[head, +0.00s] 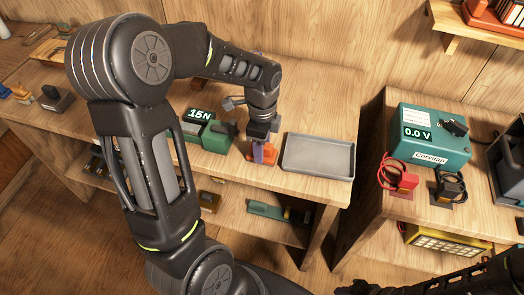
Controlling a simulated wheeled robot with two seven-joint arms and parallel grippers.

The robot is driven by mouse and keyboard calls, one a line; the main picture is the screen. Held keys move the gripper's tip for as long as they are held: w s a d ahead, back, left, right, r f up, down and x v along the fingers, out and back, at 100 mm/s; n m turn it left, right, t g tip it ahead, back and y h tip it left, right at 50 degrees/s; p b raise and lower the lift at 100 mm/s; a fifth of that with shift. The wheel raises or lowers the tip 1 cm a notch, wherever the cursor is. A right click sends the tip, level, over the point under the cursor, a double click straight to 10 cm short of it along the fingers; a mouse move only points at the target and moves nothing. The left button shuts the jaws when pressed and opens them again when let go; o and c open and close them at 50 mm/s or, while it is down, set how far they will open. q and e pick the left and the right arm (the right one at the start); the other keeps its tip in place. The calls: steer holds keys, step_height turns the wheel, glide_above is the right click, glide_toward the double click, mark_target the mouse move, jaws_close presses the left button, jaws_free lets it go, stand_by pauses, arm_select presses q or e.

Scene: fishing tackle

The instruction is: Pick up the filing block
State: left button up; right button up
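My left gripper (262,146) points down over the workbench, at a small orange and purple object (267,155) beside the grey tray. The fingers overlap this object, so I cannot tell whether they are open or shut on it. I cannot tell for certain whether this object is the filing block. My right arm comes in at the bottom right, and its gripper (352,288) is a dark shape at the bottom edge, too cut off to read.
An empty grey tray (318,154) lies right of the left gripper. A green device reading 15N (212,133) stands to the left. A teal power box (431,134) with red and black clamps is on the right bench. A gap separates the benches. Shelves below hold several items.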

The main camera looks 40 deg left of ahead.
arm_select(q)
steer(key=shift+c, duration=0.6)
jaws_close()
